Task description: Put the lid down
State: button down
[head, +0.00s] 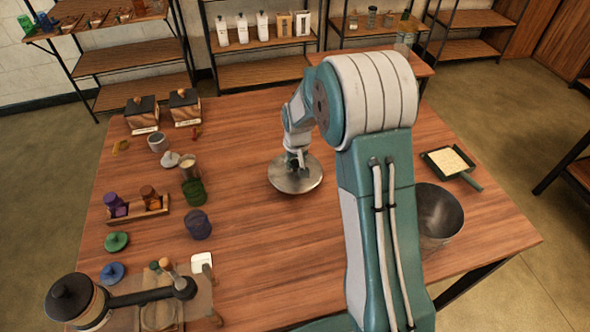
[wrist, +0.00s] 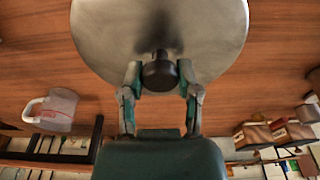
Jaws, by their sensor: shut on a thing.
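The lid (head: 295,177) is a round grey metal disc with a dark knob, held over or on the middle of the wooden table. It also shows in the wrist view (wrist: 110,30), where its dark knob (wrist: 159,73) sits between the two fingers. My gripper (head: 297,158) is above the lid, shut on the knob; it also shows in the wrist view (wrist: 160,80). I cannot tell whether the lid's rim touches the table. A metal bucket (head: 440,214) stands open at the right of the table, partly hidden behind my arm.
The wooden table (head: 255,255) is clear around the lid. Green (head: 194,192) and dark blue (head: 198,225) containers stand at left, near a wooden rack (head: 137,210) with bottles. Two dark-topped boxes (head: 142,112) stand at back left. A green-handled pan (head: 449,163) lies at right.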

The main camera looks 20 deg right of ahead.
aim_at(295, 170)
jog(key=shift+f, duration=1.6)
jog(key=shift+c, duration=1.6)
grip_release()
jog(key=shift+f, duration=0.1)
